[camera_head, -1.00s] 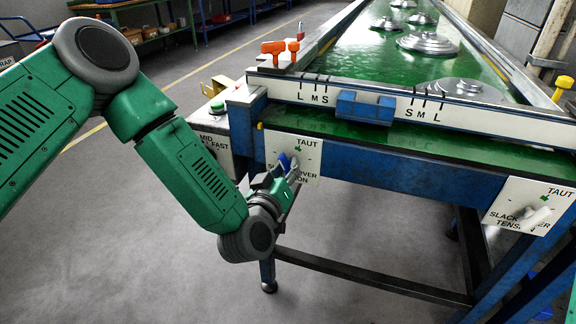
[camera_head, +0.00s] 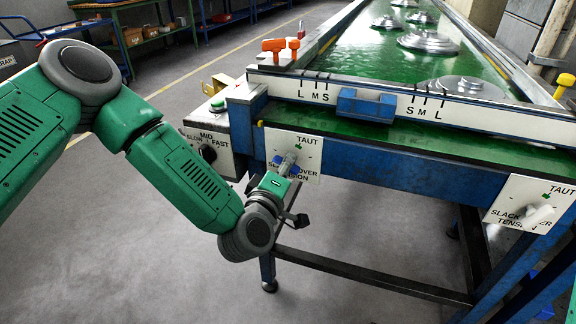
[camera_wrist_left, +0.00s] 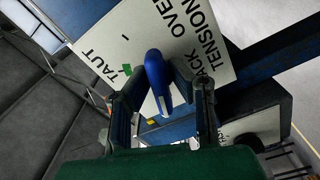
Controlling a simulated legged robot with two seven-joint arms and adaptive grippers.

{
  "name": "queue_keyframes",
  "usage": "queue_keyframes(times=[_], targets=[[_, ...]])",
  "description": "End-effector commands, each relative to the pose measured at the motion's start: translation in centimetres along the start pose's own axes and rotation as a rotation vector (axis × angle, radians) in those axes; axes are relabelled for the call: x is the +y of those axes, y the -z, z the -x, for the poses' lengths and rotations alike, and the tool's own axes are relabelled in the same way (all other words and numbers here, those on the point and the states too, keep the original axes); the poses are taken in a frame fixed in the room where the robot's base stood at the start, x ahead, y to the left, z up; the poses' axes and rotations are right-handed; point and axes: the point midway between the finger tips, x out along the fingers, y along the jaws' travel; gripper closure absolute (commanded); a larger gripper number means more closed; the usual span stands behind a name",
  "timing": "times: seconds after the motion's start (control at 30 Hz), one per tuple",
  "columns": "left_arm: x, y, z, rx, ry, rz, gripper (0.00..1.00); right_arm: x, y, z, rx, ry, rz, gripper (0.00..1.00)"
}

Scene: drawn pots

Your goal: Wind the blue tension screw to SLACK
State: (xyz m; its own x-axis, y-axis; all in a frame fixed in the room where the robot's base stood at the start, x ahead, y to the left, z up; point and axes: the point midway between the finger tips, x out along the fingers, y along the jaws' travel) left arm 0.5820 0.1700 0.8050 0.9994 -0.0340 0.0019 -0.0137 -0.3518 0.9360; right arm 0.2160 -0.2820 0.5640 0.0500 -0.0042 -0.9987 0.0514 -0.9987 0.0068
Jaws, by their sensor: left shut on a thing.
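The blue tension screw (camera_head: 290,158) stands out from a white plate (camera_head: 309,148) on the left front of the green-topped table. The plate reads TAUT above, with a green mark under it; the words SLACK, OVER and TENSION are partly covered by my gripper. My left gripper (camera_head: 283,171) is shut on the screw. In the left wrist view the screw's blue handle (camera_wrist_left: 157,80) lies between my two fingers (camera_wrist_left: 163,98), with the green mark just beside it. Which mark the screw points at, I cannot tell. My right gripper is not in view.
A similar plate with a white lever (camera_head: 538,215) is at the right front. A speed box with a black knob (camera_head: 208,153) and green button is left of the screw. Orange handles (camera_head: 273,46) and a blue slider block (camera_head: 366,104) sit above. Floor below is open.

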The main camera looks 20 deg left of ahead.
Motion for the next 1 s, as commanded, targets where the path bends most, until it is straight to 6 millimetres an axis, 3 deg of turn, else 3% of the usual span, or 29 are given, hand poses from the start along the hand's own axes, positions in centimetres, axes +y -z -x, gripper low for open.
queue_keyframes(times=[0.6,0.63,0.67,1.0], targets=[[-0.68,-0.23,0.3,-0.008,0.016,0.036,1.0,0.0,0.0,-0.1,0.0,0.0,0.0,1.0],[-0.69,-0.23,0.3,-0.008,0.016,0.036,0.75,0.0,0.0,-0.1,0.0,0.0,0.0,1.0],[-0.69,-0.22,0.3,-0.008,0.016,0.036,0.67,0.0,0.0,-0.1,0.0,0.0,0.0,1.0],[-0.27,-0.09,0.37,-0.003,0.006,0.037,0.67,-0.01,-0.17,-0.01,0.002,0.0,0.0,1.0]])
